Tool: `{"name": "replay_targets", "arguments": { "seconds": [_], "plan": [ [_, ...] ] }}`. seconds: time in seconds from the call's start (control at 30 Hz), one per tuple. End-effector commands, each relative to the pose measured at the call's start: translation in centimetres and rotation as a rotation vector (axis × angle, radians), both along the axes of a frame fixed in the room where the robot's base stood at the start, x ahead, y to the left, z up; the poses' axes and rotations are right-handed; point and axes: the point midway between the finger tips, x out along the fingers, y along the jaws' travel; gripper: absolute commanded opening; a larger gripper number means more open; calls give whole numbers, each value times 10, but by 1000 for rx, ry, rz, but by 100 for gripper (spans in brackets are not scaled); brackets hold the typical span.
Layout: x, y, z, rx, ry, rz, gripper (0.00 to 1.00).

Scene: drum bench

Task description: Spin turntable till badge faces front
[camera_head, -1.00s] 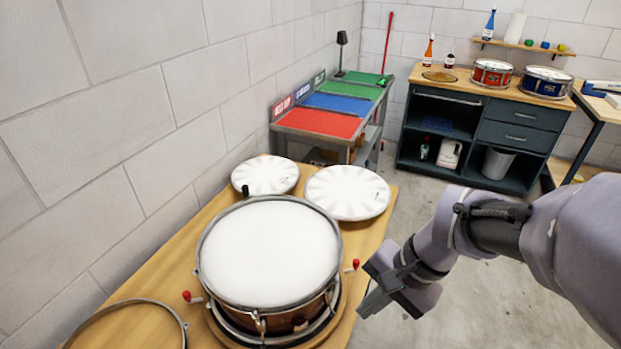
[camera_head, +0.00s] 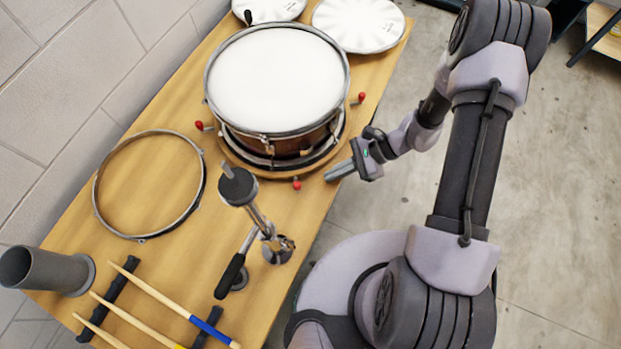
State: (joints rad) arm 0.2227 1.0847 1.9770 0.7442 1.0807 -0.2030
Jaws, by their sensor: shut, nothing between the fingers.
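A drum (camera_head: 277,82) with a white head, metal hoops and a brown wooden shell sits on the round wooden turntable (camera_head: 328,157). Red-tipped pegs show around the turntable: one on the left (camera_head: 199,125), one on the right (camera_head: 361,97) and one at the front (camera_head: 297,183). I cannot make out a badge on the visible part of the shell; the far side is hidden. My gripper (camera_head: 328,178) is shut and empty, just right of the front peg, apart from it, near the bench's right edge.
A loose hoop (camera_head: 97,190), a clamp stand (camera_head: 238,188), a grey tube (camera_head: 45,270) and drumsticks (camera_head: 160,298) lie or stand on the bench (camera_head: 190,245) in front. Two white drum heads (camera_head: 358,22) lie behind the drum.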

Motion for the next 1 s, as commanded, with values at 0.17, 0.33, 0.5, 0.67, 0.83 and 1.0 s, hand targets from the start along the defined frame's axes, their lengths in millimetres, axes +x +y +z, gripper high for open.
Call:
{"name": "replay_targets", "arguments": {
  "seconds": [0.17, 0.33, 0.5, 0.67, 0.83, 1.0],
  "plan": [
    [-9, 29, -24, -1, 2, 3, 0],
    [-14, 53, -16, -1, -1, 3, 0],
    [-17, 62, -13, -1, 1, 2, 0],
    [-17, 62, -13, -1, 0, 1, 0],
    [-17, 62, -13, -1, 0, 1, 0],
    [-12, 66, -13, -1, 0, -13, 0]
  ]
}}
